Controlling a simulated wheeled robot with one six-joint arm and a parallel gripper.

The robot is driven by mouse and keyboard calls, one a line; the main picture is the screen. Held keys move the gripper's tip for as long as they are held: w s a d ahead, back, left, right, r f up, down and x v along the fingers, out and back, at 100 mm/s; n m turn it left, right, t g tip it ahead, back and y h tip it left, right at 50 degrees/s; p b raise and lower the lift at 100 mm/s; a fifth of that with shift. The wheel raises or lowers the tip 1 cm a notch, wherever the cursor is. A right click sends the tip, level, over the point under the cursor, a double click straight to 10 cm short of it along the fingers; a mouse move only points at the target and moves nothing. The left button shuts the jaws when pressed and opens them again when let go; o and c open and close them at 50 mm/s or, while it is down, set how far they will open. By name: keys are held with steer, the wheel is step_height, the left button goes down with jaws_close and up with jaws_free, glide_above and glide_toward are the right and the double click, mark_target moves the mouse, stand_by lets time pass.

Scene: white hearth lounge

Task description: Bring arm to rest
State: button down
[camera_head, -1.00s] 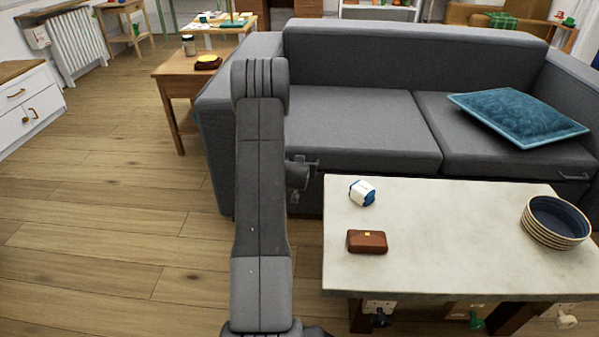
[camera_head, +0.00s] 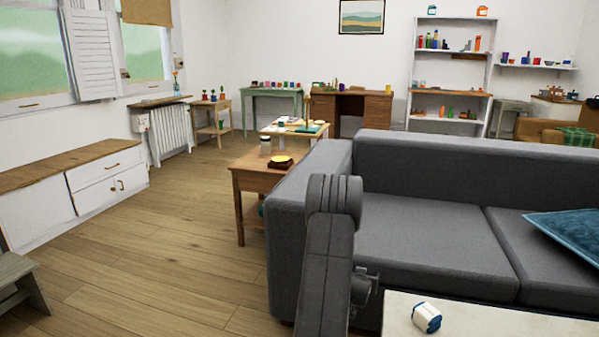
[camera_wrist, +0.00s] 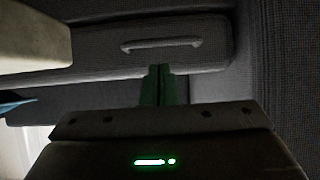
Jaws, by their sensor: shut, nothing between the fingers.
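My arm (camera_head: 328,260) rises in the lower middle of the head view, folded upright in front of the grey sofa (camera_head: 430,225). The end of my arm is mostly hidden behind this link; only a small grey part shows at its right side. In the wrist view my gripper (camera_wrist: 160,70) has its two green fingers together, shut and empty. The fingers point toward a dark grey surface with a bar handle (camera_wrist: 162,44), apart from it as far as I can tell.
A pale stone-topped table (camera_head: 480,325) with a white and blue object (camera_head: 426,318) stands at lower right. A wooden side table (camera_head: 250,180) stands left of the sofa. A white cabinet (camera_head: 75,190) lines the left wall. The wooden floor (camera_head: 190,245) between is clear.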

glide_toward(363, 266)
steer(key=w+d, duration=0.1)
steer(key=w, duration=0.1)
steer(key=f+b, duration=0.1)
steer(key=f, duration=0.1)
steer(key=w+f, duration=0.1)
steer(key=f, duration=0.1)
steer(key=shift+d+b, duration=0.1)
steer(key=shift+b, duration=0.25)
